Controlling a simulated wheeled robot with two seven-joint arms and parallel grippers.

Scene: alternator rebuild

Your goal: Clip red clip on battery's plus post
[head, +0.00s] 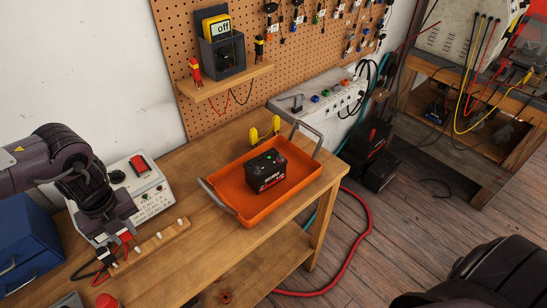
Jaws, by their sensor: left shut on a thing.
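The black battery (265,180) stands upright in the orange tray (235,203) on the wooden bench. Its posts are too small to tell apart. My left gripper (121,236) points down at the front of the charger-like box, left of the tray and well apart from the battery. It is shut on the red clip (126,238), which is partly hidden by the fingers. A black clip (105,256) lies close by at the end of a pegged wooden strip (152,242). My right gripper is not in view.
The white box with a red switch (139,164) stands behind my left gripper. A blue toolbox (28,245) is at the far left. The tray has raised grey handles (217,197). Bare bench top lies between strip and tray.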

